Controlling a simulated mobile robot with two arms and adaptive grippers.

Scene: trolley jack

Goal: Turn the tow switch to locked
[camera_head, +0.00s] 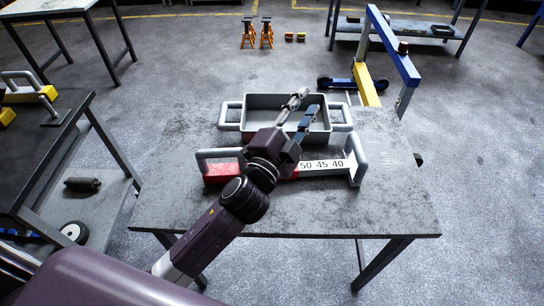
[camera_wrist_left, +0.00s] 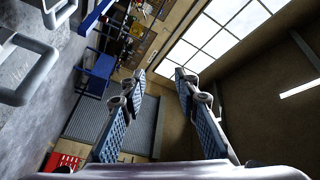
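My left gripper (camera_head: 306,101) reaches over the table from the lower left. Its two fingers are apart with nothing between them, as the left wrist view (camera_wrist_left: 160,73) also shows. In the head view it overlaps a grey tray (camera_head: 230,127) with side handles and a bar (camera_head: 322,168) marked "50 45 40", with a red end and grey upright handles. I cannot tell its height above them. I cannot make out a tow switch in either view. My right gripper is not in view.
The tray and bar stand on a worn grey table (camera_head: 400,208); its front and right side are bare. A blue and yellow wheeled frame (camera_head: 368,84) stands behind. A dark bench (camera_head: 45,130) is at left. Orange stands (camera_head: 258,33) are far back. Open floor lies between.

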